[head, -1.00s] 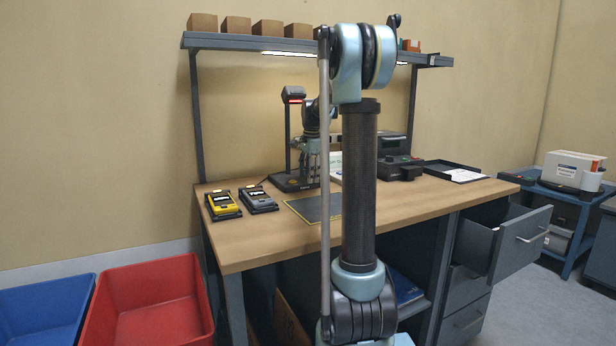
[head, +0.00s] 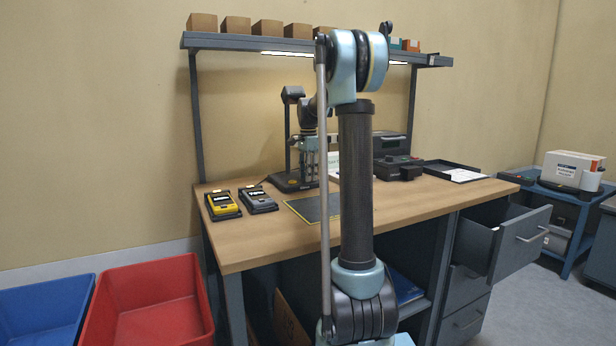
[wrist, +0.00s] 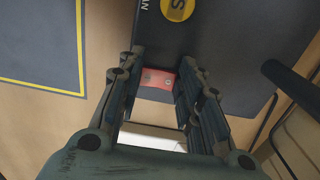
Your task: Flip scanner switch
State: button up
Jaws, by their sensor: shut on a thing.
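The scanner (head: 289,133) is a dark upright stand with a head on top, on a dark base at the back of the workbench. No red light shows under its head. In the wrist view, its dark base (wrist: 220,35) carries a yellow round mark with a letter S. A small red switch (wrist: 158,79) with two pale dots sits at the base's edge. My gripper (wrist: 160,70) has its fingers around this switch, one on each side. In the head view my gripper (head: 310,158) is beside the scanner, partly hidden by my arm.
A yellow handheld device (head: 222,204) and a grey one (head: 257,199) lie on the workbench (head: 270,232) at left. A dark mat (head: 312,208) lies in front. A dark machine (head: 392,153) and a tray (head: 458,172) stand at right. A drawer (head: 515,240) hangs open.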

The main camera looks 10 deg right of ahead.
jog(key=o, duration=1.1)
jog(key=shift+w, duration=0.1)
jog(key=shift+c, duration=0.2)
jog(key=shift+t, duration=0.3)
